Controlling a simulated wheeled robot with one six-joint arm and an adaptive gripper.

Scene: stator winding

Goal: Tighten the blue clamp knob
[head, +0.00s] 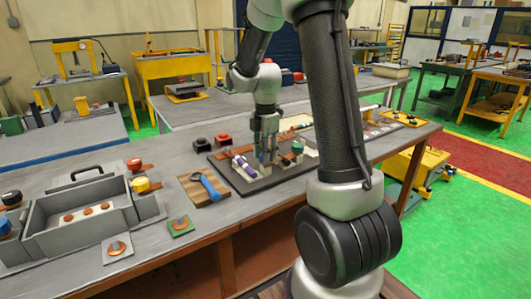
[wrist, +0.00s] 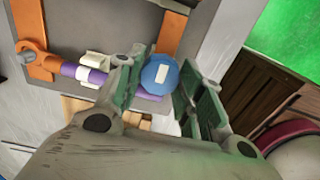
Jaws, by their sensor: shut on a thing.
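The blue clamp knob (wrist: 160,74) is round with a white mark on its top. In the wrist view it lies between the two fingers of my gripper (wrist: 164,82), which is shut on it. A purple rod (wrist: 84,73) runs beside the knob through white blocks, and part of it is hidden behind the left finger. In the head view my gripper (head: 265,150) points down over the dark fixture board (head: 265,182). The purple part (head: 243,166) lies left of it there. The fingers mostly hide the knob in the head view.
A blue wrench (head: 210,186) lies on a wooden board left of the fixture. A grey open box (head: 80,200) with several copper-topped parts stands further left. Red (head: 223,139) and black (head: 200,144) pieces sit behind. Orange brackets (wrist: 172,32) flank the knob.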

